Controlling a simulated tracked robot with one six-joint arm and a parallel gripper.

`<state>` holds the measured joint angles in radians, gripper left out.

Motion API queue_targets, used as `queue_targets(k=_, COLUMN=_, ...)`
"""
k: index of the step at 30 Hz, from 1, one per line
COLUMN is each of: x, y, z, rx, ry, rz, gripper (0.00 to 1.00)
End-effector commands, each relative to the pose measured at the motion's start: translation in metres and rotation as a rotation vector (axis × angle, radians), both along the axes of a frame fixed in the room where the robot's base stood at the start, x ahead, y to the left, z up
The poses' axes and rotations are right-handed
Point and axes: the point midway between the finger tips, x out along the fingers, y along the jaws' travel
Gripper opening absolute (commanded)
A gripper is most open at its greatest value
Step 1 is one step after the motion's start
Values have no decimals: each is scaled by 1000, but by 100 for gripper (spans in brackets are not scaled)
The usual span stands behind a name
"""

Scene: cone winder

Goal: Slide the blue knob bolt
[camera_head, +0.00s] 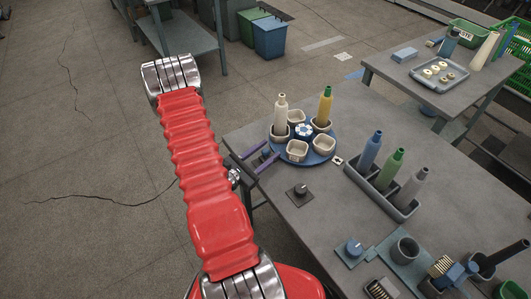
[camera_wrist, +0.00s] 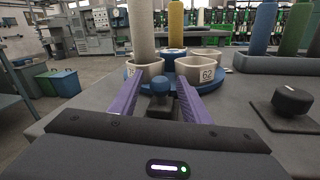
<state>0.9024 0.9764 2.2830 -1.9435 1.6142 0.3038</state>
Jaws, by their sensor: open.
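A second blue knob (camera_head: 353,247) sits on a plate nearer the front.
The turntable holds pale square cups, some with bobbins. A black knob (camera_head: 300,189) on a square base stands to the right of my gripper. A grey rack (camera_head: 402,210) with several bobbins is further right. Bare table (camera_head: 335,205) lies between them.

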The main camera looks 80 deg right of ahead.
Motion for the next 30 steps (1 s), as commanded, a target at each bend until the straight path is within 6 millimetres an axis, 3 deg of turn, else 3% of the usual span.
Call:
queue_targets(k=11, x=8, y=12, z=-1, rx=1, ry=1, rz=3, gripper=43)
queue_targets(k=30, x=44, y=73, z=-1, rx=1, ry=1, rz=4, gripper=43)
